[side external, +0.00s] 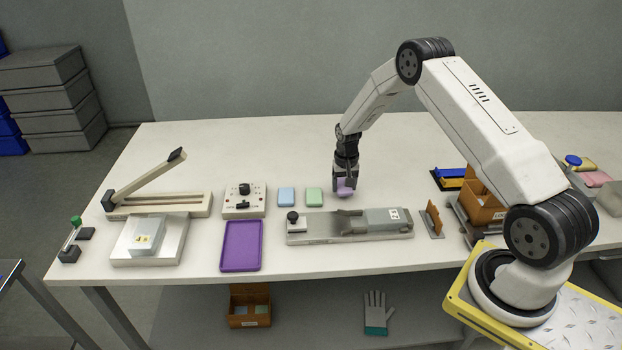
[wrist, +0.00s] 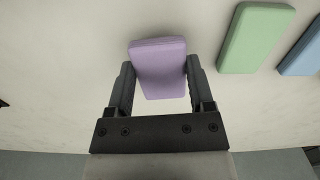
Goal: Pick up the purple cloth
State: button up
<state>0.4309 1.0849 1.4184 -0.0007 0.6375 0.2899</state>
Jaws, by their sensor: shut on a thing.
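The purple cloth (wrist: 159,70) is a small light-purple pad with rounded corners. My gripper (wrist: 158,84) is shut on it, with one finger against its left side and one against its right side in the wrist view. In the side external view, the cloth (side external: 346,187) shows between the fingertips of my gripper (side external: 345,184), which points down over the table. The cloth is partly hidden there by the fingers. I cannot tell whether it touches the table.
A green cloth (side external: 314,197) and a blue cloth (side external: 286,197) lie to the left. A metal fixture (side external: 350,227) stands in front, with a purple tray (side external: 241,246) to its left. An orange bin (side external: 482,205) stands at right. The table behind the cloths is clear.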

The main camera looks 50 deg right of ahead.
jog(key=s+a+r, duration=0.5)
jog(key=s+r, duration=0.6)
jog(key=s, duration=0.2)
jog(key=shift+s, duration=0.1)
dwell(0.8)
